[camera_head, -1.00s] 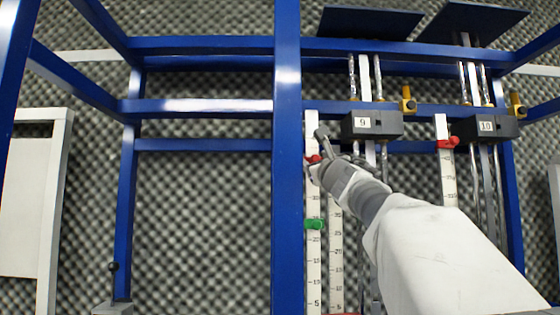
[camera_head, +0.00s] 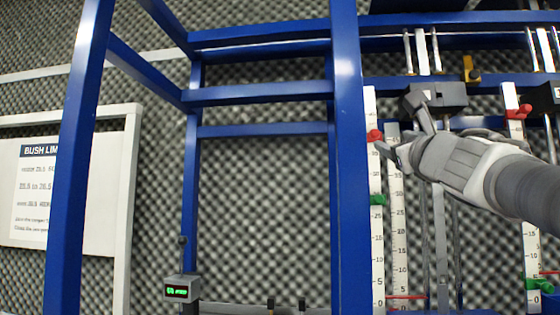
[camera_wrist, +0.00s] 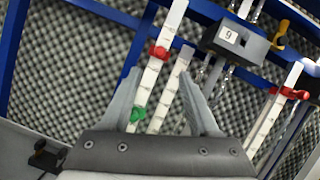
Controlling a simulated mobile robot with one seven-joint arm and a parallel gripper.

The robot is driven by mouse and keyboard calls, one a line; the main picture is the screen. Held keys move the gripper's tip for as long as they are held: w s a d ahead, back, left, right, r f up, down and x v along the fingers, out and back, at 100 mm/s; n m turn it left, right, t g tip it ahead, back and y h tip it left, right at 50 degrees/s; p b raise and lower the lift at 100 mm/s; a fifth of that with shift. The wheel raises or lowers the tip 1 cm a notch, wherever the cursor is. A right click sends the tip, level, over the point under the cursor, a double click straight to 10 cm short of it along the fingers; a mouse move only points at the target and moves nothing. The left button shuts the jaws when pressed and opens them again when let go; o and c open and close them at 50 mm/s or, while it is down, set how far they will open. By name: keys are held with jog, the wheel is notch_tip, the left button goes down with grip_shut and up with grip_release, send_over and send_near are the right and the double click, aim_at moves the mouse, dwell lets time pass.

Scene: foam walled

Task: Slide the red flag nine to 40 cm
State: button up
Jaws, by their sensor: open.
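The red flag nine (camera_head: 374,136) sits high on the left white ruler (camera_head: 377,240) beside the blue post. The number beside it is too small to read. A green flag (camera_head: 377,199) is lower on the same ruler. My gripper (camera_head: 402,127) is open, just right of the red flag, one finger up and one near the flag.
The black block labelled 9 (camera_wrist: 229,36) is up and right of the fingers, with a yellow knob (camera_wrist: 280,36) beside it. Another ruler with a red flag (camera_head: 518,112) stands to the right. A blue post (camera_head: 349,170) is close on the left.

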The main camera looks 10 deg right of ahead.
jog(key=shift+v, duration=2.15)
